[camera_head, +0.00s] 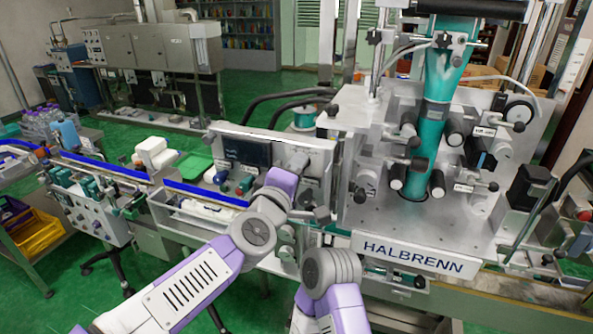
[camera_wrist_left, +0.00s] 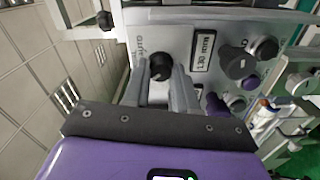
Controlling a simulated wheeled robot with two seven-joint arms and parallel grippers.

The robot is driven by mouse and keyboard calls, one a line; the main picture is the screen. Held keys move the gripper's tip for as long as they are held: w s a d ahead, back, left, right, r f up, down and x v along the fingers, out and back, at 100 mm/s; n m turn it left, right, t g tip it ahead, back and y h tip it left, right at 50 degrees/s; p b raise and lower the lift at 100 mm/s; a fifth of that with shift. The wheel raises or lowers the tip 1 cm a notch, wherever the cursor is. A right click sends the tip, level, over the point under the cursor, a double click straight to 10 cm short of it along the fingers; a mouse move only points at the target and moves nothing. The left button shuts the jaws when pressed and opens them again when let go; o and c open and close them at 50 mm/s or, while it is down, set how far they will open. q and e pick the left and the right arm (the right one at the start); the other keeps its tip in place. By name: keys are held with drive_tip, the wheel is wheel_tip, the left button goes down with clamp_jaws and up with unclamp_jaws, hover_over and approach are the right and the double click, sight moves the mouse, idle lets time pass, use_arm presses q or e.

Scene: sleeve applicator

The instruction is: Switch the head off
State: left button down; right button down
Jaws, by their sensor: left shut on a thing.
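The grey control panel (camera_head: 318,170) of the sleeve applicator stands in the middle of the head view, with a dark screen (camera_head: 247,152) on it. My right gripper is out of view.
A blue-edged conveyor (camera_head: 205,190) lies left.

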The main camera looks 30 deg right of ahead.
use_arm(q)
drive_tip(key=shift+n, duration=0.6)
drive_tip(key=c, duration=0.9)
unclamp_jaws()
drive_tip(key=b+v, duration=0.1)
drive_tip(key=v, duration=0.6)
drive_tip(key=shift+s+a+b, duration=0.2)
drive_tip(key=shift+a+b, duration=0.05)
drive_tip(key=shift+b, duration=0.15)
